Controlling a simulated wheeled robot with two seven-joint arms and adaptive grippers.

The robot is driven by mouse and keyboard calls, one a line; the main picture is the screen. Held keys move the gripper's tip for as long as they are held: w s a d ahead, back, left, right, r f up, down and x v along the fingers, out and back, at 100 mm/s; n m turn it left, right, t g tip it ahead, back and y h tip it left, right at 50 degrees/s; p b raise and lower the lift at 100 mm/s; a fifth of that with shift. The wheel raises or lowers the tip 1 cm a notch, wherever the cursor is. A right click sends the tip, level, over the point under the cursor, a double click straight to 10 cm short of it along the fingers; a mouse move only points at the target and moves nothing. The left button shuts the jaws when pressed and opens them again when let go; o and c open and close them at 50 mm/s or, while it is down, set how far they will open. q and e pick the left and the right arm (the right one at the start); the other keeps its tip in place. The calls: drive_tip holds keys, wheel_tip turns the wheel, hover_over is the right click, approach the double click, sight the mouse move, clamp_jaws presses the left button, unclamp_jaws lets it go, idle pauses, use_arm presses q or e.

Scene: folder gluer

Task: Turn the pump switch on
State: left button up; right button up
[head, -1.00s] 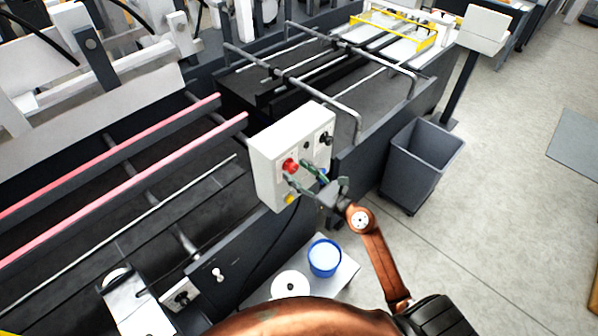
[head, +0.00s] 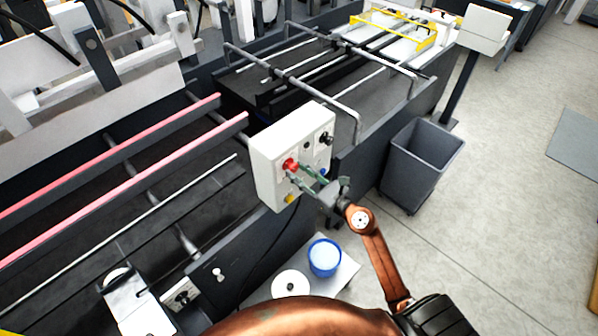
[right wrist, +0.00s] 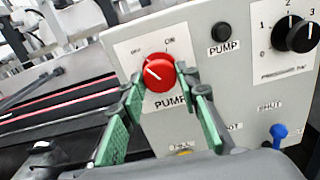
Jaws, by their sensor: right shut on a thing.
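The red pump switch (head: 290,164) is a round knob on the front of a white control box (head: 266,176). In the right wrist view the red knob (right wrist: 159,73) sits on a white plate marked OFF, ON and PUMP. Its white line slants toward the OFF side at upper left. My right gripper (head: 295,172) has its green-padded fingers at the knob. In the right wrist view the fingertips of the gripper (right wrist: 157,82) lie on either side of the knob, shut on it. My left gripper is not in view.
The box also carries a black pressure knob (right wrist: 297,33), a black pump button (right wrist: 221,32) and a blue lever (right wrist: 278,133). A blue-rimmed bucket (head: 324,258) stands below. A grey bin (head: 421,165) stands at right, with open floor beyond.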

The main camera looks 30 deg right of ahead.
drive_tip(key=m+p, duration=0.3)
drive_tip(key=shift+r, duration=0.15)
drive_tip(key=m+p, duration=0.2)
drive_tip(key=m, duration=0.2)
drive_tip(key=shift+p, duration=0.35)
drive_tip(key=m+p, duration=0.2)
drive_tip(key=m, duration=0.2)
drive_tip(key=shift+p, duration=0.3)
drive_tip(key=shift+m+p, duration=0.6)
drive_tip(key=shift+m, duration=0.6)
drive_tip(key=o, duration=1.1)
drive_tip(key=shift+o, duration=0.2)
